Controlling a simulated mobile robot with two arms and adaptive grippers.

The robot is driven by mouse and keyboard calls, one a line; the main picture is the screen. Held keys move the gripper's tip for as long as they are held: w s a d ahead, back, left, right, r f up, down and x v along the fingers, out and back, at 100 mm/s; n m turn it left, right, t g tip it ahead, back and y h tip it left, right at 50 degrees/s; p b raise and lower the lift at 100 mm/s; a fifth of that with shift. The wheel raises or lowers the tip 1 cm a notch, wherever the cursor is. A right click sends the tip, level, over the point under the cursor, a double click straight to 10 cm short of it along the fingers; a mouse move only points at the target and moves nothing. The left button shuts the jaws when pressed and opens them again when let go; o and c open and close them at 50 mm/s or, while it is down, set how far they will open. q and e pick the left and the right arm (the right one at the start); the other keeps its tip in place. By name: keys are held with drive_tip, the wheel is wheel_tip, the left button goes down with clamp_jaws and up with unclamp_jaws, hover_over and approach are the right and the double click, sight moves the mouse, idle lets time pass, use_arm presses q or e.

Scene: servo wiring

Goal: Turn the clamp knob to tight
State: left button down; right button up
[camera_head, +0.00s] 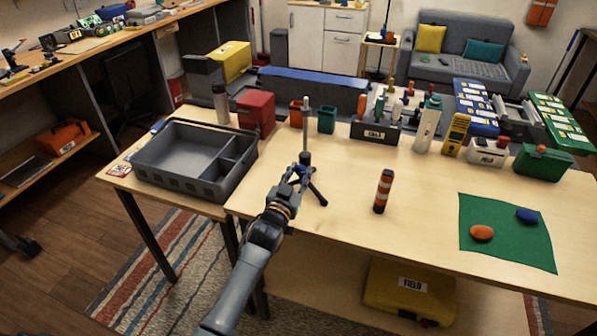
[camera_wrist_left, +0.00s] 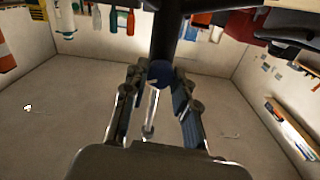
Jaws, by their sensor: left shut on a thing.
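A small stand with a grey pole (camera_head: 306,125) and dark splayed legs stands on the wooden table, near its front left part. In the left wrist view its dark post (camera_wrist_left: 166,35) runs down from the top middle. The clamp knob (camera_wrist_left: 160,71) is a round, dark blue piece on that post. My left gripper (camera_head: 299,172) reaches the stand from the front. Its fingers are shut on the knob, one on each side, as the left wrist view shows. The knob's turn position cannot be read. My right gripper is not in view.
A grey divided tray (camera_head: 182,168) lies left of the stand. An orange-and-black striped cylinder (camera_head: 383,191) stands to the right. A green mat (camera_head: 500,245) with an orange and a blue piece lies farther right. A FIELD-labelled holder (camera_head: 374,132) and several devices line the back.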

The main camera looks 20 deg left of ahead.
use_arm(q)
drive_tip(key=m, duration=0.5)
drive_tip(key=shift+f, duration=0.1)
drive_tip(key=shift+m, duration=0.3)
idle(0.4)
drive_tip(key=c, duration=1)
unclamp_jaws()
drive_tip(key=shift+c, duration=0.2)
drive_tip(key=shift+s, duration=0.1)
drive_tip(key=s, duration=1.2)
drive_tip(key=shift+a, duration=0.2)
